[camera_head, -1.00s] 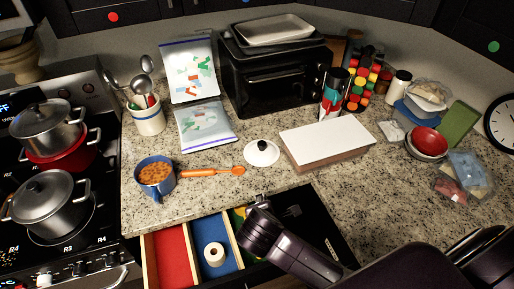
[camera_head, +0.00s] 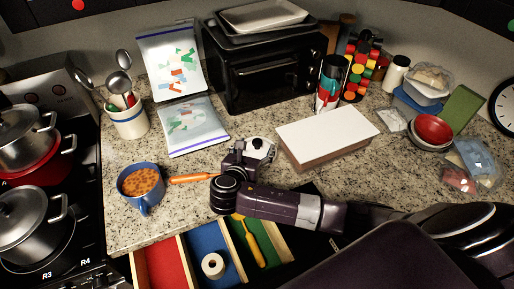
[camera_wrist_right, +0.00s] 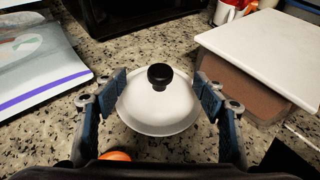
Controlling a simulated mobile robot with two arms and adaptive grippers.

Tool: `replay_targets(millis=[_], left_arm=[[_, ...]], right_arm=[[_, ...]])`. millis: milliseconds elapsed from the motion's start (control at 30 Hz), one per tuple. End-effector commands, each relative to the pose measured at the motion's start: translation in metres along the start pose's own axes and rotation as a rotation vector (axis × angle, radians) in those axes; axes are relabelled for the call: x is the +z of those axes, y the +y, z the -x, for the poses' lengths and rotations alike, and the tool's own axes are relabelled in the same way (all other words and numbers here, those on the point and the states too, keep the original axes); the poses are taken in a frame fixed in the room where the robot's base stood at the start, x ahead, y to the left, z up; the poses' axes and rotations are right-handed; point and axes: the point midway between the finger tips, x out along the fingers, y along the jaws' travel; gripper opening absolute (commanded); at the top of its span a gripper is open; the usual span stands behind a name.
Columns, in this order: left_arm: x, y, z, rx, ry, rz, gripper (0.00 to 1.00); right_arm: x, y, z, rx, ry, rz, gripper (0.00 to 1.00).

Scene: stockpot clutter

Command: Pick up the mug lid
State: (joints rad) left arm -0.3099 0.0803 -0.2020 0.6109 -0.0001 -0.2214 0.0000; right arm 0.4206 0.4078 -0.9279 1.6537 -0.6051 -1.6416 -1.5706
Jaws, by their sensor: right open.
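The mug lid (camera_wrist_right: 158,106) is a white disc with a black knob, lying on the granite counter. It shows whole in the right wrist view, between the two fingers. In the head view the lid (camera_head: 262,146) is partly hidden behind my right gripper (camera_head: 248,158). My right gripper (camera_wrist_right: 162,103) is open, with one finger on each side of the lid; I cannot tell whether they touch it. A blue mug (camera_head: 141,187) filled with orange-brown food stands to the left on the counter. My left gripper is not in view.
A white-topped box (camera_head: 328,134) lies right of the lid. An orange spoon (camera_head: 190,179) is partly hidden by my gripper. A clear bag (camera_head: 191,127) lies behind left, near a black toaster oven (camera_head: 262,75). An open drawer (camera_head: 180,262) is below the counter's front edge.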

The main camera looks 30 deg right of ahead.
Motion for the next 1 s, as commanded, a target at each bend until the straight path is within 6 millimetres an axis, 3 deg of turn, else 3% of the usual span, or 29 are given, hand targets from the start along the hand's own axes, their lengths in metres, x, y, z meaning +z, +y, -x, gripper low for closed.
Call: replay_targets(millis=[200,467,1000], left_arm=[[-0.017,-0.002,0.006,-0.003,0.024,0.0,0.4],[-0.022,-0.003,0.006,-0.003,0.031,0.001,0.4],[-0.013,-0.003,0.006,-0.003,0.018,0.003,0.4]], right_arm=[[0.0,0.0,-0.023,-0.001,0.001,-0.001,0.64],[-0.001,0.0,-0.025,0.001,0.002,-0.002,0.64],[-0.004,0.0,-0.025,0.0,0.007,0.001,0.07]])
